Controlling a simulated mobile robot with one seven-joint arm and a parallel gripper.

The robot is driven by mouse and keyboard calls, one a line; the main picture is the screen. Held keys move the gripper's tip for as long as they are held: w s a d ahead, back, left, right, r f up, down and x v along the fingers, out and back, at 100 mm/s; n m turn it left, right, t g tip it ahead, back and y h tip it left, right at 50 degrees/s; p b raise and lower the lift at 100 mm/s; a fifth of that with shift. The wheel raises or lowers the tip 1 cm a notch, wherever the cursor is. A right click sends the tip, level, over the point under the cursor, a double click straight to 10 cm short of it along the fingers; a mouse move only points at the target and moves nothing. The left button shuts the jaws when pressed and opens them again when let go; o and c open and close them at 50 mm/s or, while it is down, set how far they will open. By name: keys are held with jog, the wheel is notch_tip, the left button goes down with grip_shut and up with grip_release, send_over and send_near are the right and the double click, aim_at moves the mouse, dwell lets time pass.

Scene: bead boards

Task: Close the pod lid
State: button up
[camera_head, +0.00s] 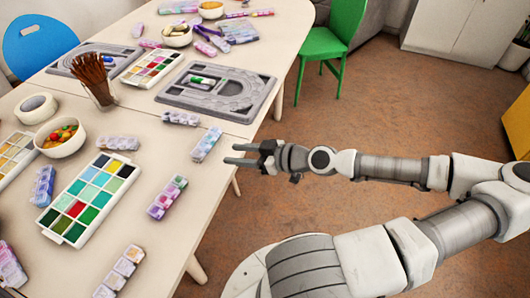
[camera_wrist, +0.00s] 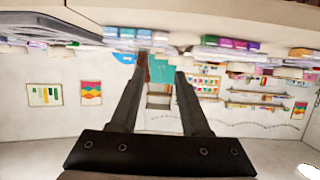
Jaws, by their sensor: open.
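Several small bead pods, strips of little lidded compartments, lie on the table. A pale blue and pink pod (camera_head: 207,144) lies at the table's right edge, just left of my gripper (camera_head: 231,154). A purple pod with a green compartment (camera_head: 167,197) lies nearer, and a clear pod (camera_head: 181,118) lies beyond. I cannot tell which lid stands open at this size. My gripper is open and empty, fingers pointing left, beside the table edge and apart from the pods. In the wrist view my gripper (camera_wrist: 160,65) shows spread fingers; the view is upside down, with blurred pods along the top.
The table (camera_head: 150,240) also holds a paint palette (camera_head: 105,166), a bowl of beads (camera_head: 60,138), tape (camera_head: 36,109), a brush cup (camera_head: 100,94) and grey bead boards (camera_head: 258,92). A green chair (camera_head: 330,42) stands beyond.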

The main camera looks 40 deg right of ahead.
jog(key=p+v, duration=0.1)
jog(key=v, duration=0.7)
jog(key=shift+f, duration=0.1)
dwell(0.4)
